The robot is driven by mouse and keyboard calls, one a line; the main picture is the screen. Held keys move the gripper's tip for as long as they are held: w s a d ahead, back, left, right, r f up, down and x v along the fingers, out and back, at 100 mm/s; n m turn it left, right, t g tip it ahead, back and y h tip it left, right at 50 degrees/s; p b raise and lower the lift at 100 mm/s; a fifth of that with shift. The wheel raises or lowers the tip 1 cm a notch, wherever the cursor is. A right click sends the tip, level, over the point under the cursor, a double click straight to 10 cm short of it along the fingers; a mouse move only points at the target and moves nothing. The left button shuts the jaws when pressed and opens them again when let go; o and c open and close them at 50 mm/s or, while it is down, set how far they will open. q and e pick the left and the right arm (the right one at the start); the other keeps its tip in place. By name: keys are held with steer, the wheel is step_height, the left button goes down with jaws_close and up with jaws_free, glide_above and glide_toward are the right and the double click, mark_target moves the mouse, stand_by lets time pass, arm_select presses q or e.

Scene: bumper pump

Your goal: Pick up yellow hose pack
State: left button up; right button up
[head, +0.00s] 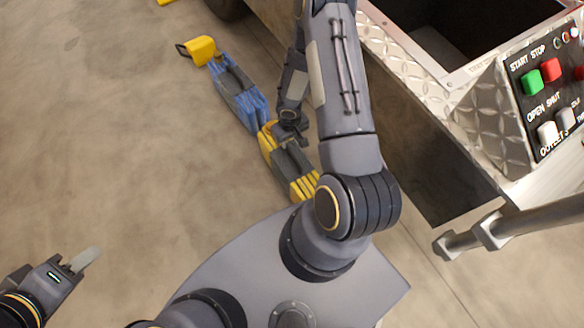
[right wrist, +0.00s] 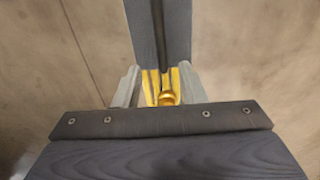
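The yellow hose pack (head: 302,186) lies on the floor beside the truck-like metal body, with a dark grey strap or panel along its top. My right gripper (head: 288,132) is down at the pack's far end, and my right arm hides part of this area. In the right wrist view, the right gripper's two fingers (right wrist: 160,88) stand on either side of a yellow part (right wrist: 160,85) with a brass-coloured round end. I cannot tell whether they press on it. My left gripper (head: 82,262) is at the lower left, away from the pack and apparently empty.
The floor at left is clear.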

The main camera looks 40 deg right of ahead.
mark_target(291, 154)
steer(key=f+b, duration=0.1)
steer(key=f, duration=0.2)
steer(key=f+b, duration=0.1)
steer(key=f, duration=0.3)
steer(key=f+b, duration=0.1)
steer(key=f, duration=0.2)
steer(key=shift+s+f+b, duration=0.2)
steer(key=shift+s+b, duration=0.15)
steer(key=shift+s, duration=0.05)
jaws_close()
steer(key=shift+w+r, duration=0.1)
stand_by(0.8)
